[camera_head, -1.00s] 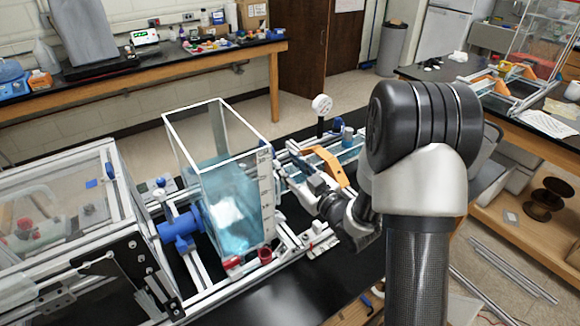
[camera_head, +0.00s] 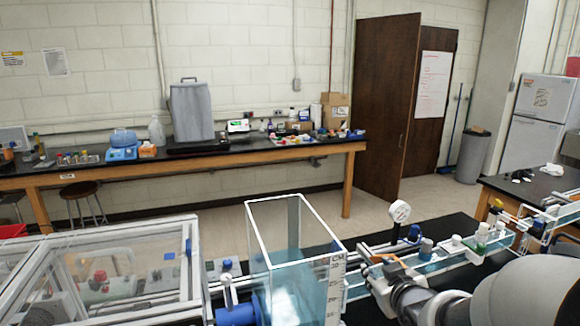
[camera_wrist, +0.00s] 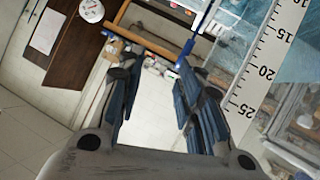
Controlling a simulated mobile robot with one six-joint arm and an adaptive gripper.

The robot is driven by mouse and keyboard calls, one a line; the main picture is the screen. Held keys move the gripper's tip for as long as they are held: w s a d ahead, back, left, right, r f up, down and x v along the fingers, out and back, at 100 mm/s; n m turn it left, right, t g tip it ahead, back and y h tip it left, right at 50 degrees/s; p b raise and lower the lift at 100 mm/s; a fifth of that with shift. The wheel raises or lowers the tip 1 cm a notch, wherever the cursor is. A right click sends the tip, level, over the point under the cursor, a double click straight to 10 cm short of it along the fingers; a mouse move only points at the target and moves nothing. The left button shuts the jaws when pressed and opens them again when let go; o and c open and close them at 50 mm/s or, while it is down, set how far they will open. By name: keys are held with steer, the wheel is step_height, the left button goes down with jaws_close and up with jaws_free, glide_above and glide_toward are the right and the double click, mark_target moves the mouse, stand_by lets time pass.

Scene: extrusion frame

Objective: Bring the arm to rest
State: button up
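My gripper (camera_head: 374,278) is at the lower right in the head view, just right of the clear water tank (camera_head: 292,285). In the wrist view my gripper (camera_wrist: 158,88) has its two dark fingers well apart, with nothing between them but background. The tank's ruled scale (camera_wrist: 262,75) stands close to the right finger in that view. My arm covers the lower right corner of the head view and hides part of the bench.
A round white gauge (camera_head: 399,211) stands behind my gripper, near an orange bar (camera_head: 392,262). A clear framed box (camera_head: 110,275) is at the left. A side bench (camera_head: 180,166) with equipment runs along the wall. Open floor (camera_head: 330,186) lies between.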

steer(key=s+a+m+g, duration=0.1)
steer(key=s+a+g, duration=0.2)
steer(key=s, duration=1.2)
steer(key=s+a+m+g, duration=0.2)
steer(key=s+g, duration=0.3)
steer(key=s, duration=1)
steer(key=shift+s+a+r+m+b, duration=0.2)
steer(key=shift+a+m+b, duration=0.15)
steer(key=shift+a, duration=0.25)
